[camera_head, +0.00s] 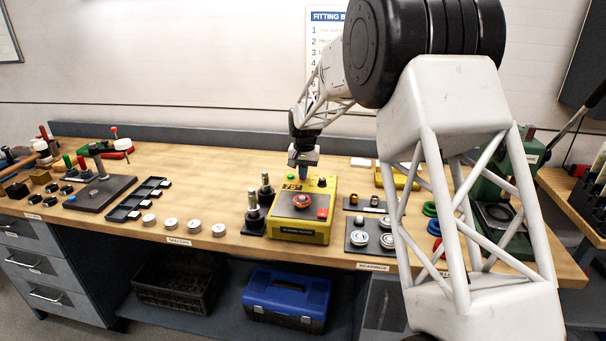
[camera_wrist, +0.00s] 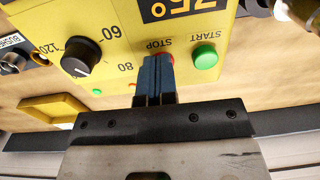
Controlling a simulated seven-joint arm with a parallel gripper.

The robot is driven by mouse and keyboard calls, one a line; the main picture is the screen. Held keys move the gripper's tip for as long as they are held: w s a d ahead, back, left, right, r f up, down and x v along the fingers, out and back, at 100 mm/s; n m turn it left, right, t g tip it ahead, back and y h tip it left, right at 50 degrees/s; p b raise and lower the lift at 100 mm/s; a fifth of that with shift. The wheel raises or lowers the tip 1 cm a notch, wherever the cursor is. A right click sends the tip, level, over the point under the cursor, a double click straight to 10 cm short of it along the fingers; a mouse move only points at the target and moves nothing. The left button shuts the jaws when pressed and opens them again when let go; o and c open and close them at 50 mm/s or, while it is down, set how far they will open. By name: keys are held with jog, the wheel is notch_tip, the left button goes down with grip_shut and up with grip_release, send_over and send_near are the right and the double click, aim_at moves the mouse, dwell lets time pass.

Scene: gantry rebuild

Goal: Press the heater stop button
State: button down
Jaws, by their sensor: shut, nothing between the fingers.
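The heater is a yellow box (camera_head: 287,234) near the bench's front edge, with a 75° display. In the wrist view its panel (camera_wrist: 112,22) appears upside down. The red stop button (camera_wrist: 167,59) is partly hidden behind my blue fingertips, beside the word STOP. The green start button (camera_wrist: 205,56) is just right of it. My gripper (camera_wrist: 157,62) is shut and empty, its tips overlapping the stop button's left part; I cannot tell whether they touch it. In the head view my gripper (camera_head: 303,172) is over the heater's back panel, and the stop button is not distinguishable.
A black temperature knob (camera_wrist: 81,56) stands on the panel left of the fingers. Black posts (camera_head: 266,190) stand left of the heater. A dark plate with bearings (camera_head: 368,249) lies to its right. A yellow tray (camera_wrist: 57,108) lies on the bench.

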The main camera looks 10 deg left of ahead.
notch_tip(320, 180, up, 14)
jog(key=shift+f, duration=0.25)
jog(key=shift+d, duration=0.1)
dwell(0.7)
jog(key=s+d+r+t, duration=0.1)
jog(key=s+d+r, duration=0.3)
jog(key=s+d, duration=0.8)
jog(key=s+d+r, duration=0.4)
jog(key=s+d, duration=0.6)
jog(key=s, duration=0.3)
jog(key=s+d+f, duration=0.3)
jog(key=s+d, duration=0.1)
jog(key=s, duration=0.6)
jog(key=s+d+f+t, duration=0.1)
jog(key=s+d+f, duration=0.2)
jog(key=s, duration=0.8)
jog(key=s+d+f, duration=0.3)
jog(key=s+d, duration=0.2)
jog(key=s, duration=0.6)
jog(key=shift+s+d+h, duration=0.15)
jog(key=shift+s+h, duration=0.05)
jog(key=shift+h, duration=0.1)
